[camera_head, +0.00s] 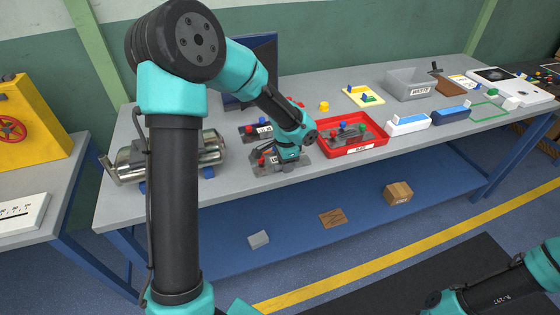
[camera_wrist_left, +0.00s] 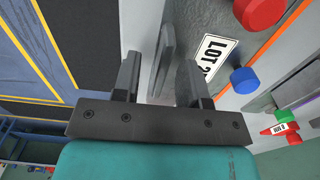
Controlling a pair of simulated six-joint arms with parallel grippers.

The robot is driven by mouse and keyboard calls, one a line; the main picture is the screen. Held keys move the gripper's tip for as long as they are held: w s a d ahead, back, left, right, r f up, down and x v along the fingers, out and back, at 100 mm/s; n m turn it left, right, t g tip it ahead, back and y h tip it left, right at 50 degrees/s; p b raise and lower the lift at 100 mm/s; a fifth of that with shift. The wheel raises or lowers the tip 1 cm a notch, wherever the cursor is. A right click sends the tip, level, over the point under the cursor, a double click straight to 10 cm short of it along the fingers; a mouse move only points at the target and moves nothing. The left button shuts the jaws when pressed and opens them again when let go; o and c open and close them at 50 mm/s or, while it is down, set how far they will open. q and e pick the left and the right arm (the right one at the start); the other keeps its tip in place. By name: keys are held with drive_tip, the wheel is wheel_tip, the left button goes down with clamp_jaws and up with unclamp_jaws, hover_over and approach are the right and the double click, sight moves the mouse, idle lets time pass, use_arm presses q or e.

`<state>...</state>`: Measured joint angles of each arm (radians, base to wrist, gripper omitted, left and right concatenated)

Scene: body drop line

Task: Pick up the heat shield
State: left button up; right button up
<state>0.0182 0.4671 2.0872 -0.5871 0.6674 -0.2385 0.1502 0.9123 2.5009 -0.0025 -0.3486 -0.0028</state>
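No part is labelled as the heat shield; the silver, shiny rounded metal part (camera_head: 170,158) on blue supports at the table's left may be it, but I cannot tell for sure. My left gripper (camera_head: 285,163) is away to its right, low over a grey plate (camera_head: 262,168) with coloured knobs. In the left wrist view the fingers (camera_wrist_left: 160,75) stand apart, with a thin grey rounded tab (camera_wrist_left: 163,50) showing between them. The grey plate with a LOT label (camera_wrist_left: 217,52) lies beside it. I cannot tell whether the fingers touch the tab.
A red tray (camera_head: 350,148) stands right of the left gripper, and another knobbed plate (camera_head: 252,133) lies behind it. A dark blue panel (camera_head: 240,95) rises behind. A grey bin (camera_head: 410,92) is farther right.

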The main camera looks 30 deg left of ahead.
idle(0.3)
use_arm(q)
clamp_jaws()
idle(0.3)
